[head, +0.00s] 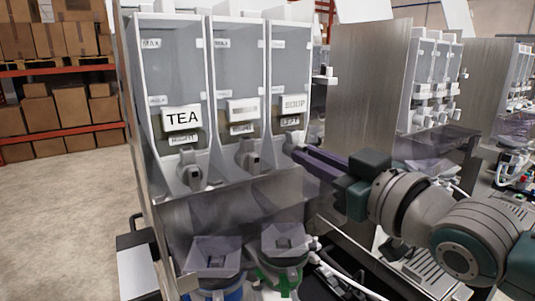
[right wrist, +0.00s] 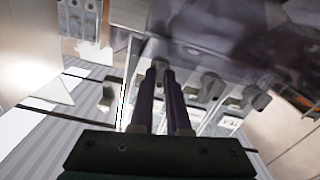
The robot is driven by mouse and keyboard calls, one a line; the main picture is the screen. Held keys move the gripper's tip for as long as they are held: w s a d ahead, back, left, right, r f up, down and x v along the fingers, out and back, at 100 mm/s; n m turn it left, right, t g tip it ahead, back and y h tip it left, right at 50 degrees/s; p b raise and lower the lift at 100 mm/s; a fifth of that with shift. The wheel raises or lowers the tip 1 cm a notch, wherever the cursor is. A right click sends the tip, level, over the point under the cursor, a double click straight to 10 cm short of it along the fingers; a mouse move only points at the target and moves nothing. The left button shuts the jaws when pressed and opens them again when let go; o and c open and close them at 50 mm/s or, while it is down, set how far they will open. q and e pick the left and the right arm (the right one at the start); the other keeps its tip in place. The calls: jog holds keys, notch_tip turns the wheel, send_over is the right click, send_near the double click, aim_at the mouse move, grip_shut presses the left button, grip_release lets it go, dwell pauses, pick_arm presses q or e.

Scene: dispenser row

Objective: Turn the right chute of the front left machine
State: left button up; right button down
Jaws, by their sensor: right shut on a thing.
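The front left machine (head: 228,205) has three clear chambers side by side, with a TEA label on the left one and what reads as SOUP on the right one. Each chamber has a grey chute at its foot. The right chute (head: 291,143) is partly hidden by my right gripper (head: 300,153), whose purple fingers reach in from the right. In the right wrist view the gripper (right wrist: 164,66) is shut on the right chute at its fingertips. The middle chute (head: 248,158) and left chute (head: 190,176) point downward. My left gripper is out of view.
A tinted clear guard (head: 235,210) stands below the chutes, with clear-topped containers (head: 215,258) behind and under it. A metal side panel (head: 365,80) and more machines stand to the right. Shelves of boxes (head: 60,40) stand far left, with open floor before them.

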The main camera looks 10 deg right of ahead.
jog(key=shift+m, duration=0.8)
jog(key=c, duration=0.9)
grip_release()
jog(key=shift+s, duration=0.1)
jog(key=b+v, duration=0.1)
jog(key=v, duration=0.8)
jog(key=shift+s+d+b, duration=0.15)
jog(key=shift+s+b, duration=0.15)
